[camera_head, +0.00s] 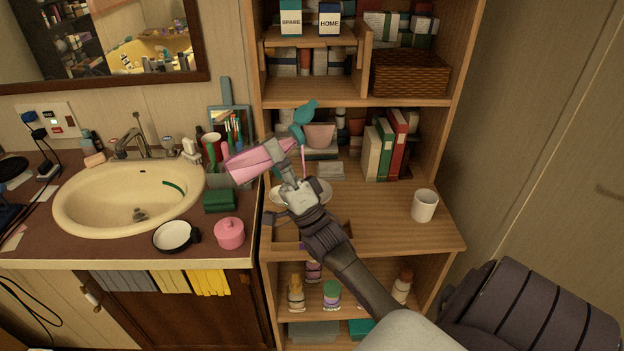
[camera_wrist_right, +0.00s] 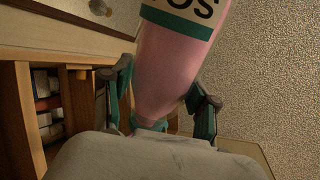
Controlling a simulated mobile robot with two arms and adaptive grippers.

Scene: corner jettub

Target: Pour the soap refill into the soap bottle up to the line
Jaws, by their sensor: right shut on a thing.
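My right gripper (camera_head: 288,172) is shut on a pink bottle with a pale label, the soap refill (camera_head: 256,161). It holds the refill tilted, nearly lying on its side, above the left part of the shelf's wooden counter. In the right wrist view the refill (camera_wrist_right: 172,66) is between the teal fingers of the gripper (camera_wrist_right: 165,105), and its label is cut off by the edge. A thin pink strand (camera_head: 303,158) hangs below the refill's right end. I cannot make out the soap bottle or its line; my gripper covers that part of the counter. My left gripper is out of view.
Books (camera_head: 384,150) and a white mug (camera_head: 424,206) stand to the right on the counter (camera_head: 385,225). Left are a sink (camera_head: 100,205), a pink lidded pot (camera_head: 229,233) and a black-rimmed dish (camera_head: 174,236).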

